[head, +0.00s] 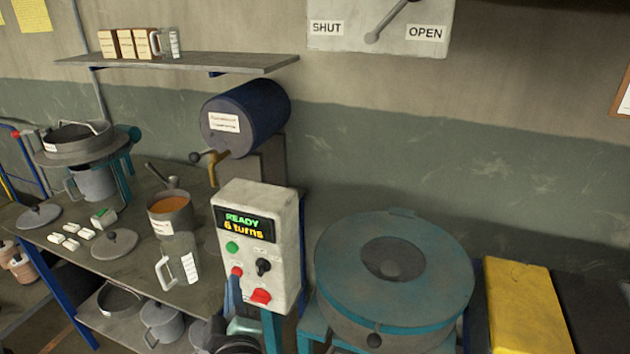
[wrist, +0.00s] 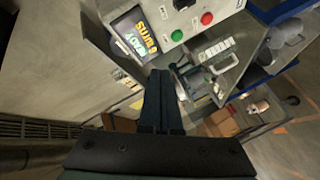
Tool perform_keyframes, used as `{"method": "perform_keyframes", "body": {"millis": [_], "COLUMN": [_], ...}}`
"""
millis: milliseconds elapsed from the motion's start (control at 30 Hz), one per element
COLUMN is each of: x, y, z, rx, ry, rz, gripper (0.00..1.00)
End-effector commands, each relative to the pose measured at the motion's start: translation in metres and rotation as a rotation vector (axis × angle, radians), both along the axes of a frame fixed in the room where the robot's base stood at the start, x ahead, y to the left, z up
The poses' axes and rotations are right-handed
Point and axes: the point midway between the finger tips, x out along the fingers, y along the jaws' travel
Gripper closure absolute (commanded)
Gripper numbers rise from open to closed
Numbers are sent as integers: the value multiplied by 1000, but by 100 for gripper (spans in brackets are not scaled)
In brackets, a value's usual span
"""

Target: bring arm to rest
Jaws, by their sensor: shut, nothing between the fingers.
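My gripper (wrist: 162,76) is shut and empty, its two dark fingers side by side in the middle of the wrist view. In the head view my gripper (head: 233,292) shows low in the picture, in front of the lower left of the control box (head: 287,215). I cannot tell whether it touches the box. The box has a screen reading "READY 6 turns", a green button, a red button, a black knob and a red switch. It also shows at the top of the wrist view (wrist: 172,18), beyond the fingertips.
A workbench (head: 135,262) on the left holds a measuring jug (head: 178,262), a pot (head: 170,213) and lids. A blue drum (head: 248,115) with a tap is behind the box. A round teal-rimmed machine (head: 395,275) and a yellow block (head: 525,305) stand to the right.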

Motion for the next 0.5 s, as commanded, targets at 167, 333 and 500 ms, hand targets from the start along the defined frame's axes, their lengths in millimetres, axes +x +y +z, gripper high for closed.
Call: {"method": "perform_keyframes", "body": {"millis": [167,333,500], "x": [10,-13,-66], "y": [-30,-66,-101], "z": [124,249,357], "rx": [248,526,790], "ry": [-172,-360,-551], "rz": [-70,-88,-40], "gripper": [100,100,100]}}
